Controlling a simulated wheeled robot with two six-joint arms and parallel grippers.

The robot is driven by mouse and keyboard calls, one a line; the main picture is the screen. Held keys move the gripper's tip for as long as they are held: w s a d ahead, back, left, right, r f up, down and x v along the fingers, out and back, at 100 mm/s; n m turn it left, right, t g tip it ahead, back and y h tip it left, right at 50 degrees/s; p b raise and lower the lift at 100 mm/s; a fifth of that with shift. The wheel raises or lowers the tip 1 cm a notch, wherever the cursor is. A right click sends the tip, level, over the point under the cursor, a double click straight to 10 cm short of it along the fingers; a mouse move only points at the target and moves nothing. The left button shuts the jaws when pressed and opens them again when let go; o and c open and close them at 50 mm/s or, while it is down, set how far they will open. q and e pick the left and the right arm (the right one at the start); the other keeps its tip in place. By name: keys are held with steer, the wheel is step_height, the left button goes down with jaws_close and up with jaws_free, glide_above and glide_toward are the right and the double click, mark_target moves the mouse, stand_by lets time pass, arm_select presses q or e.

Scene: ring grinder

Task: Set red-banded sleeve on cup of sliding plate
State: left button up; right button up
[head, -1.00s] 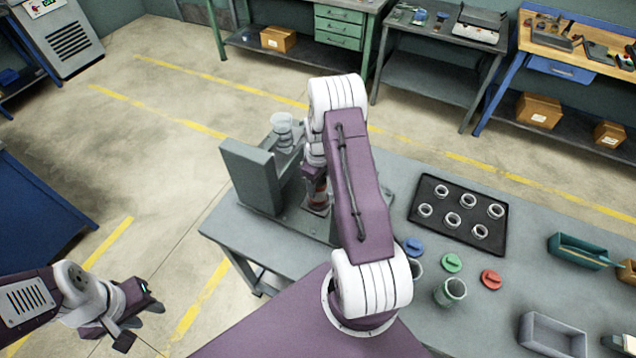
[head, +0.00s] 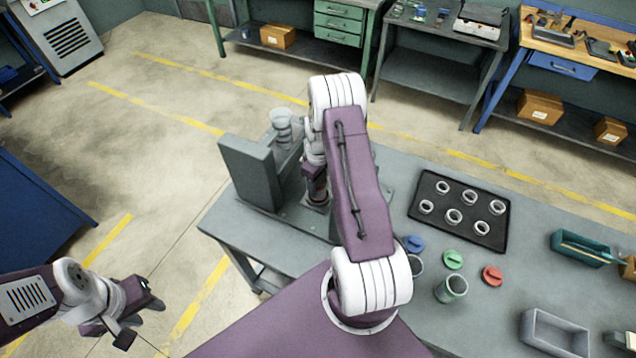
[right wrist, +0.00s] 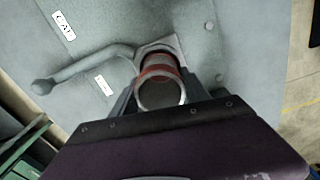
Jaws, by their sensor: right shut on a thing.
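My right gripper (right wrist: 160,95) is shut on the red-banded sleeve (right wrist: 158,72), whose round open end faces the wrist camera. The sleeve stands over a small pale square plate (right wrist: 170,43) on the grey machine bed. The sleeve hides the cup, so I cannot tell whether it is seated or just above. In the head view the sleeve (head: 318,190) shows as a small dark reddish piece below my right gripper, partly hidden by my arm. My left gripper (head: 140,320) is open and empty, off the table at the lower left.
A lever with a ball end (right wrist: 85,68) lies beside the plate. A grey upright block (head: 248,172) stands left of the sleeve. A black tray (head: 431,190) with several rings, coloured caps and a grey bin (head: 553,333) lie to the right.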

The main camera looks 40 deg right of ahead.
steer(key=shift+f, duration=0.1)
stand_by(0.5)
steer(key=o, duration=1.9)
step_height(320, 180, up, 7)
steer(key=p, duration=0.5)
